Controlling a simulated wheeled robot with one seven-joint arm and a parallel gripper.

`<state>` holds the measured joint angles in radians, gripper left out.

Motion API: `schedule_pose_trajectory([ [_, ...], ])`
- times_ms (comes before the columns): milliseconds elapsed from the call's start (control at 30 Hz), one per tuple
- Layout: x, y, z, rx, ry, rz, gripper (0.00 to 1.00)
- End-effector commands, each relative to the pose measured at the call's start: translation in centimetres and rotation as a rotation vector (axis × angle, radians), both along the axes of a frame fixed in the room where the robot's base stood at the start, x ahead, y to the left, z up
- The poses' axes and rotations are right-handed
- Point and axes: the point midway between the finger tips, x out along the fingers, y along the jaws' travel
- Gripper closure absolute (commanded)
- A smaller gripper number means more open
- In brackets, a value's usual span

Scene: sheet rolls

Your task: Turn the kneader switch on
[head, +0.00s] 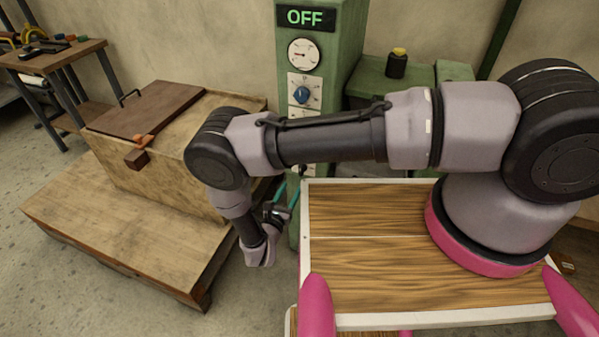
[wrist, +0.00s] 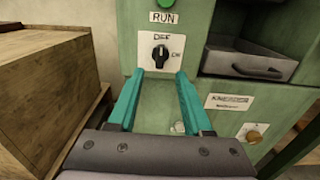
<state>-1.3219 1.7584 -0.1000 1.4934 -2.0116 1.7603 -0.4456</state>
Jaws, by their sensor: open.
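The kneader switch (wrist: 160,52) is a black rotary knob on a white plate on the green machine's front in the wrist view. Its pale mark points up toward the upper label, which seems to read OFF; a second label sits at its right. My gripper (wrist: 160,74) is open, with its two teal fingers pointing toward the switch. The fingertips are just below and to either side of the knob, with nothing between them. In the head view my gripper (head: 283,193) is low beside the machine, and my arm hides the switch.
The machine's display (head: 305,18) reads OFF, above a gauge (head: 303,54) and a blue knob (head: 302,94). A RUN label (wrist: 163,17) is above the switch. A wooden crate (wrist: 45,80) is at the left, and an open drawer (wrist: 250,65) is at the right.

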Motion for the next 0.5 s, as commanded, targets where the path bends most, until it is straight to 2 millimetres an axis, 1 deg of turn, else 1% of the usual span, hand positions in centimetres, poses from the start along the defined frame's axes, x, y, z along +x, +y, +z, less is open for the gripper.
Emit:
schedule_pose_trajectory([
  [100, 2.2, -1.0, 0.0, 0.001, 0.000, -0.007, 0.50],
  [300, 5.8, -2.2, 0.1, 0.002, -0.001, -0.007, 0.50],
  [400, 7.1, -2.7, 0.1, 0.002, -0.001, -0.006, 0.50],
  [500, 8.0, -3.0, 0.1, 0.001, 0.001, -0.005, 0.50],
])
